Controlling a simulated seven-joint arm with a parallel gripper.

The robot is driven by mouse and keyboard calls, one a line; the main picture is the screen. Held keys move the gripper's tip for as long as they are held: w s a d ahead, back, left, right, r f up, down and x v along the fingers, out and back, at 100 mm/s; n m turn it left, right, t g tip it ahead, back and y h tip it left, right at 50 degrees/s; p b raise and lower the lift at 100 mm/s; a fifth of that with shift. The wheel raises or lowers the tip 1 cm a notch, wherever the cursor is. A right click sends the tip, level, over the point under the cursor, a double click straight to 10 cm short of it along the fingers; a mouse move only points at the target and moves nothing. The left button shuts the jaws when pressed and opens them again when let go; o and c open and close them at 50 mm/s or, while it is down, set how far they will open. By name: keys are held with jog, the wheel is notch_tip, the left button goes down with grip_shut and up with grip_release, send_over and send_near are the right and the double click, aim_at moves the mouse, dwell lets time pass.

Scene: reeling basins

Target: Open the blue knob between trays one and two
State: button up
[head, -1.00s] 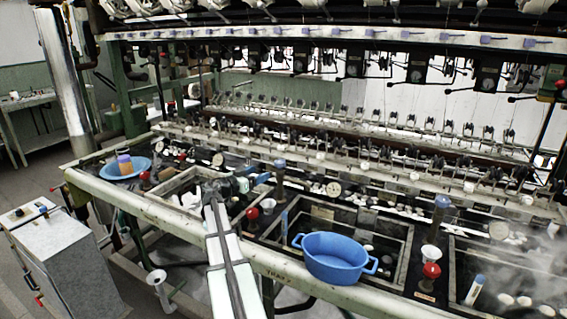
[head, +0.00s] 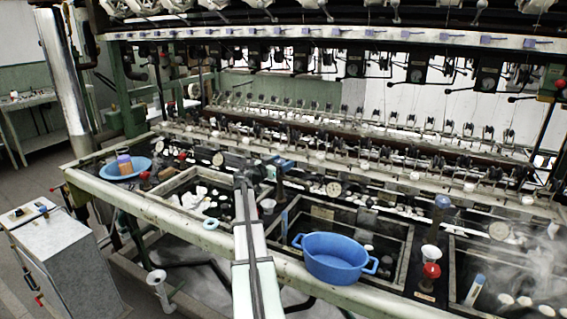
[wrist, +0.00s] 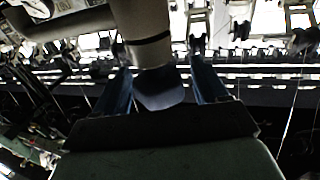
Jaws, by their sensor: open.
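The blue knob (wrist: 160,90) shows dark blue in the wrist view, on the end of a thick grey stem. My gripper (wrist: 162,78) is open, with one blue finger on each side of the knob; I cannot tell whether either finger touches it. In the head view my gripper (head: 272,166) is at the post between the left tray (head: 168,187) and the middle tray (head: 408,248). There the knob and the fingers overlap and are hard to tell apart.
A blue oval basin (head: 334,262) stands on the front rail by the middle tray. Another blue-topped post (head: 442,203) and a red knob (head: 431,270) stand further right. A blue dish (head: 108,170) holds small items at far left. Reeling machinery crowds the back.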

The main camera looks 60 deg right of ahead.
jog(key=shift+s+d, duration=0.25)
jog(key=shift+d, duration=0.4)
jog(key=c, duration=1)
jog(key=shift+o, duration=0.2)
jog(key=shift+a+n+t, duration=0.1)
jog(key=shift+n+t, duration=0.2)
jog(key=shift+t, duration=0.1)
jog(key=n+t, duration=0.1)
jog(key=t, duration=0.1)
jog(key=shift+w+n+t+h, duration=0.1)
jog(key=shift+n+t+h, duration=0.2)
jog(key=shift+w+n+t, duration=0.2)
jog(key=shift+n+t, duration=0.7)
jog(key=shift+t, duration=0.5)
jog(key=shift+w+n+t, duration=0.2)
jog(key=shift+n+t, duration=0.7)
jog(key=shift+t, duration=0.5)
